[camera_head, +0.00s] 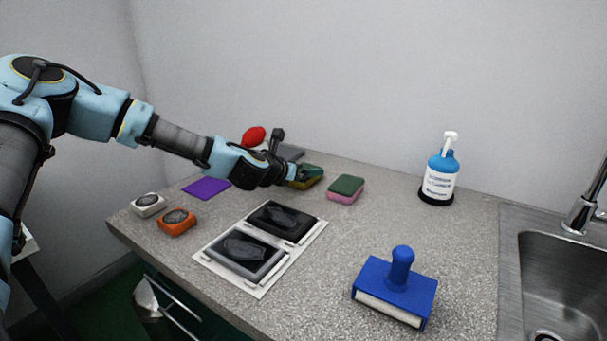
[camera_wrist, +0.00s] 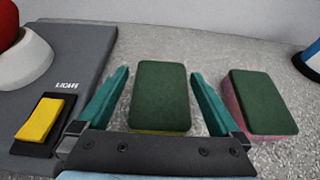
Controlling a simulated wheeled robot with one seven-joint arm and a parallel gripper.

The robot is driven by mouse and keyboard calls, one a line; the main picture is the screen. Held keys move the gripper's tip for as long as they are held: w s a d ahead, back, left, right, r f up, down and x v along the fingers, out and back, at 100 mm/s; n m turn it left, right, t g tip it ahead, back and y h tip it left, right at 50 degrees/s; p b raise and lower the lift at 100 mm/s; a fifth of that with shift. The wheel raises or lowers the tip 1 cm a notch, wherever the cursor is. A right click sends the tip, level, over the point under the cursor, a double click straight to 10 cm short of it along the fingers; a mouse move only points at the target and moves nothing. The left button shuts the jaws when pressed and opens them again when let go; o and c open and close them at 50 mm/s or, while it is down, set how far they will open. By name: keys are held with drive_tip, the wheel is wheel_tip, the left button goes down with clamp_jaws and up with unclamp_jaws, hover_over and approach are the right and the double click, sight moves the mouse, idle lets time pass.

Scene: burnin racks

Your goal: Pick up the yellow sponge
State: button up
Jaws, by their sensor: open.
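The yellow sponge (camera_head: 306,183) lies on the counter, with a dark green scouring top and a yellow lower layer. In the wrist view the yellow sponge (camera_wrist: 160,97) sits between the two teal fingers of my gripper (camera_wrist: 160,100). The fingers stand apart, with a gap on each side of the sponge. In the head view my gripper (camera_head: 295,173) is at the sponge and hides part of it. A pink sponge with a green top (camera_head: 345,190) lies just to the right; it also shows in the wrist view (camera_wrist: 262,103), close outside the right finger.
A blue bottle (camera_head: 440,172) stands at the back right, near the sink (camera_head: 560,270).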

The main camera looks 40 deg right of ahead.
sight(310, 166)
drive_tip(key=shift+p+x, duration=0.5)
drive_tip(key=shift+x, duration=1.35)
drive_tip(key=shift+s+f, duration=0.1)
drive_tip(key=c, duration=1.1)
drive_tip(key=shift+c, duration=0.2)
